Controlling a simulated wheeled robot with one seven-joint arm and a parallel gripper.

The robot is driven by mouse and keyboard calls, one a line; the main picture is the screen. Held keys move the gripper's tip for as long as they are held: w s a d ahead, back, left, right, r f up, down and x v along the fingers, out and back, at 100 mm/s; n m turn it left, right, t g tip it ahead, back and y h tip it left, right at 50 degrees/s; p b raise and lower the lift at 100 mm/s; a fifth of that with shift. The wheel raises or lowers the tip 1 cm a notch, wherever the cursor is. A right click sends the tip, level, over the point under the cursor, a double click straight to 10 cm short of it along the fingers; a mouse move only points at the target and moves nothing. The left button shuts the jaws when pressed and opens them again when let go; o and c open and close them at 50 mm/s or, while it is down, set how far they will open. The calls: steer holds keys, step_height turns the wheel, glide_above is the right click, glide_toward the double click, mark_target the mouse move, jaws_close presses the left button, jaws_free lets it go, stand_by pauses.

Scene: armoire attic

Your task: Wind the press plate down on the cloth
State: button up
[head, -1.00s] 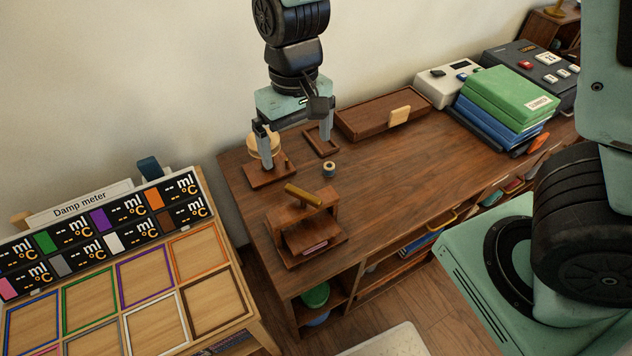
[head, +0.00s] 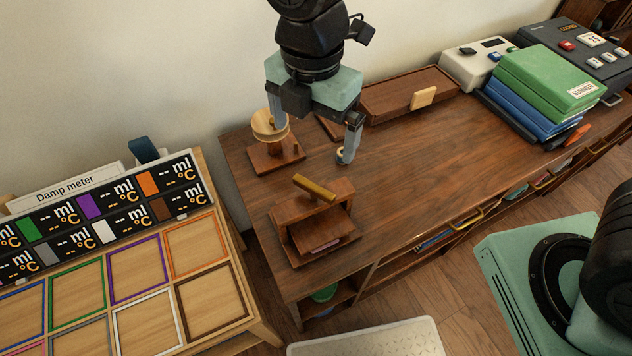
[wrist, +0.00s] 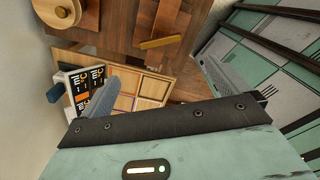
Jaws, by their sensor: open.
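The wooden press (head: 290,230) stands near the front left corner of the desk, with a brass-coloured bar handle (head: 314,188) on top. Its plate (head: 322,222) sits inside the frame, and a pinkish folded cloth (head: 325,246) shows at its front, low down. In the wrist view the bar handle (wrist: 160,42) lies beyond the fingers. My gripper (head: 312,138) is open and empty, fingers pointing down, above the desk behind the press and apart from it. It also shows in the wrist view (wrist: 165,85).
A round wooden spool on a stand (head: 270,126) is close to my left finger. A long wooden box (head: 405,97) lies at the back, beside green and blue boxes (head: 545,80). The Damp meter board (head: 110,210) stands left, with framed squares below. The desk's middle is clear.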

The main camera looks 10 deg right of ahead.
mark_target(314, 185)
step_height(314, 185, down, 15)
steer(key=shift+f+p, duration=0.1)
steer(key=shift+p, duration=0.25)
steer(key=c, duration=0.9)
